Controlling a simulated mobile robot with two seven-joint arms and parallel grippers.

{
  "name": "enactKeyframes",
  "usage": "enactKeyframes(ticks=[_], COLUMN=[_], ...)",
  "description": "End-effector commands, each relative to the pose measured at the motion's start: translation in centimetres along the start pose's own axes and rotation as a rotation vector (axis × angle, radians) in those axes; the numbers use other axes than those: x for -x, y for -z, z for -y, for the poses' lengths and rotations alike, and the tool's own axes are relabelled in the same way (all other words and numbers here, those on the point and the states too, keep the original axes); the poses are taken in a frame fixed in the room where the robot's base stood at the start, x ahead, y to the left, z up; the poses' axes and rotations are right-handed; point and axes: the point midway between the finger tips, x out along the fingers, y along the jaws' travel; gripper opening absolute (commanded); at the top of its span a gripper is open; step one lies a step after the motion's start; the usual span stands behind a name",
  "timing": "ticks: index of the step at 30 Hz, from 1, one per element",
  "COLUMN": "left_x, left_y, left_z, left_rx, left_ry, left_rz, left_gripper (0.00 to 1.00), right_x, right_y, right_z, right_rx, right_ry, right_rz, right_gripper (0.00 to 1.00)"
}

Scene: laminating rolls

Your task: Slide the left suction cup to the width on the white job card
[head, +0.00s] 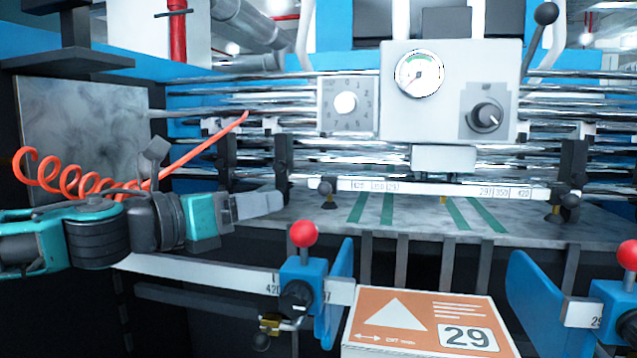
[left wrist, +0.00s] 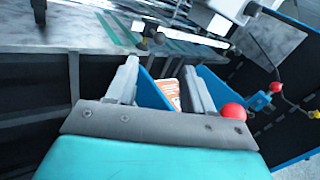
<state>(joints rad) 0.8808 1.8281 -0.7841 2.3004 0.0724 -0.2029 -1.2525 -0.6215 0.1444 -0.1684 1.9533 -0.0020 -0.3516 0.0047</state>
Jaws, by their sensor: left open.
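The left suction cup (head: 327,197), a brass cup with a dark knob, hangs at the left end of the white scale bar (head: 440,189), left of the 420 mark. The bar reads 420, 350, 297 inward from each side. The right suction cup (head: 556,212) is at the other end, near the right 420. My right gripper is not in view.
A blue side guide with a red ball knob (head: 303,234) stands below and right of my left gripper; another (head: 627,254) is at the far right. A coiled orange hose (head: 75,180) passes behind my left arm. A gauge box (head: 450,92) sits above the bar.

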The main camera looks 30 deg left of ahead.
Motion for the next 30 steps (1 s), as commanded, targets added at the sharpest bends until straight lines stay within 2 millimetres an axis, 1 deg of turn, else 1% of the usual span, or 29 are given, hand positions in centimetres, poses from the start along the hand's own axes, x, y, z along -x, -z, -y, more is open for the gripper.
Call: enactKeyframes(ticks=[1,5,16,24,30], left_x=[-0.6,-2.2,-6.8,-10.2,-11.4], left_y=[-0.3,-0.5,-0.4,-0.2,-0.1], left_z=[0.2,0.1,0.2,0.1,0.0], left_rx=[0.006,0.007,0.006,0.004,0.002], left_ry=[0.004,0.003,0.003,0.001,0.001], left_rz=[-0.003,-0.001,0.0,0.001,0.0], left_gripper=[0.52,0.52,0.52,0.52,0.52], right_x=[0.5,1.2,3.0,3.6,3.8], right_y=[0.5,1.3,4.0,4.9,5.1], right_z=[-0.1,-0.3,-0.3,-0.4,-0.4], right_rx=[0.0,0.001,0.001,0.001,0.001], right_ry=[-0.003,-0.007,-0.007,-0.007,-0.007], right_rz=[0.002,0.0,-0.001,-0.002,-0.001], right_gripper=[0.43,0.43,0.43,0.43,0.43])
